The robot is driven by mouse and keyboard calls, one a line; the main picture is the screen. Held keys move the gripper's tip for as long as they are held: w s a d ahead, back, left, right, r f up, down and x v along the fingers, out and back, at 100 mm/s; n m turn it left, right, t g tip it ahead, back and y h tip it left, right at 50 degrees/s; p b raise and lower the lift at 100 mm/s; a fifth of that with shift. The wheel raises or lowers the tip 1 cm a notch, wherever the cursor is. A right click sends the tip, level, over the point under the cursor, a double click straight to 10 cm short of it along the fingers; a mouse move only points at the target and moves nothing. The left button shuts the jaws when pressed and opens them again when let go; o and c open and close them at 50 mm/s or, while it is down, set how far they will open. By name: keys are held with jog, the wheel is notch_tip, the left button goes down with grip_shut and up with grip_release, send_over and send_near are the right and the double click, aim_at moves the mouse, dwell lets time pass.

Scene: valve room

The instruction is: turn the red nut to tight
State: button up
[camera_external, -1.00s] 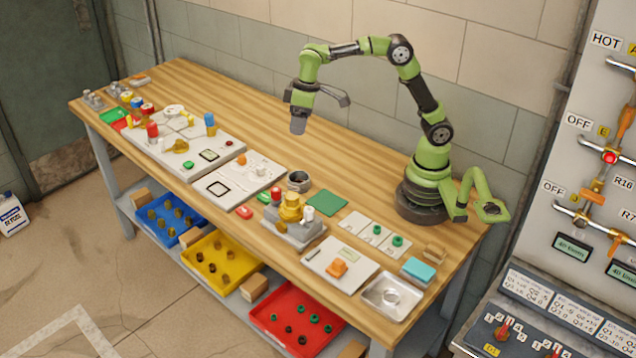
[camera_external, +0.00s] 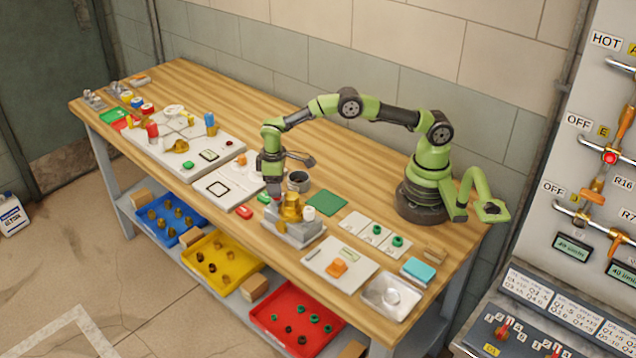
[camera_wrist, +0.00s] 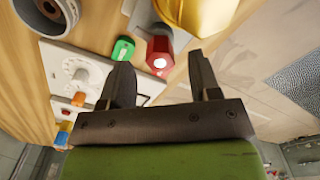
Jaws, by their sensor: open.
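The red nut (camera_wrist: 159,55) is a red hexagonal piece with a pale round centre in the wrist view. It shows just beyond and between my open, empty fingertips, beside the large yellow brass body (camera_wrist: 197,12). My gripper (camera_wrist: 162,72) does not visibly touch it. In the external view my gripper (camera_external: 272,191) points down at the left side of the brass valve body (camera_external: 291,207) on its grey block (camera_external: 293,232). A green piece (camera_wrist: 123,48) lies left of the nut in the wrist view.
A dark round cup (camera_external: 299,181) stands close behind my gripper. A white panel (camera_external: 222,187) lies to the left, and a small red piece (camera_external: 244,212) lies near the front edge. A green mat (camera_external: 327,202) lies to the right.

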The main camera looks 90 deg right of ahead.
jog(key=shift+f, duration=1.25)
jog(key=c, duration=0.9)
